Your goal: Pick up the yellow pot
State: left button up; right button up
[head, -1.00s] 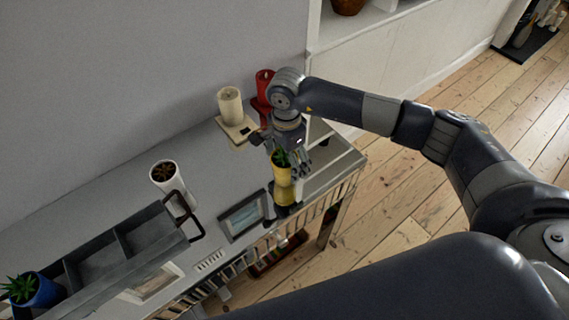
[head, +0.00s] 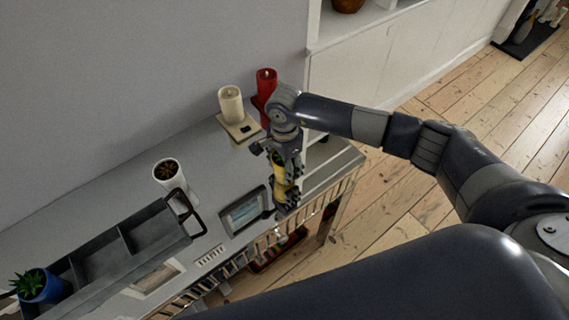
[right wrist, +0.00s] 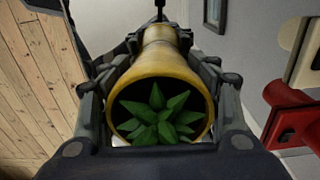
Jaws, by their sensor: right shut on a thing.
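The yellow pot (head: 279,174) stands near the right end of the grey shelf top, partly hidden by my right gripper. My right gripper (head: 285,182) reaches down over it and is shut on it, with fingers on both sides. In the right wrist view the yellow pot (right wrist: 160,68) lies between the fingers, and its green plant (right wrist: 160,117) faces the camera. Whether the pot's base touches the shelf is hidden. My left gripper is not in view.
A cream candle (head: 231,104) and a red candle (head: 266,82) stand on holders behind my right gripper. A picture frame (head: 244,211), a white pot (head: 168,174) and a grey divided tray (head: 125,250) with a blue pot (head: 40,287) at its end are to the left.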

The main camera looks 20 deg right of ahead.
jog(key=shift+w+r, duration=0.1)
jog(key=shift+r, duration=0.05)
jog(key=shift+r+b, duration=0.4)
jog(key=shift+r, duration=0.1)
jog(key=shift+s+a+r+b, duration=0.1)
jog(key=shift+s+r+b, duration=0.1)
jog(key=shift+r+b, duration=0.7)
jog(key=s+a+r+b, duration=0.1)
jog(key=s+a+b, duration=0.1)
jog(key=s+a, duration=0.3)
jog(key=s+a+r+b, duration=0.1)
jog(key=s+a+b, duration=0.15)
jog(key=s, duration=0.45)
jog(key=s+d+r+n, duration=0.1)
jog(key=d+r+n, duration=0.7)
jog(key=d+n, duration=0.3)
jog(key=n, duration=0.3)
jog(key=shift+s+d+r+p, duration=0.2)
jog(key=shift+s+d+p, duration=0.1)
jog(key=shift+d+p, duration=0.1)
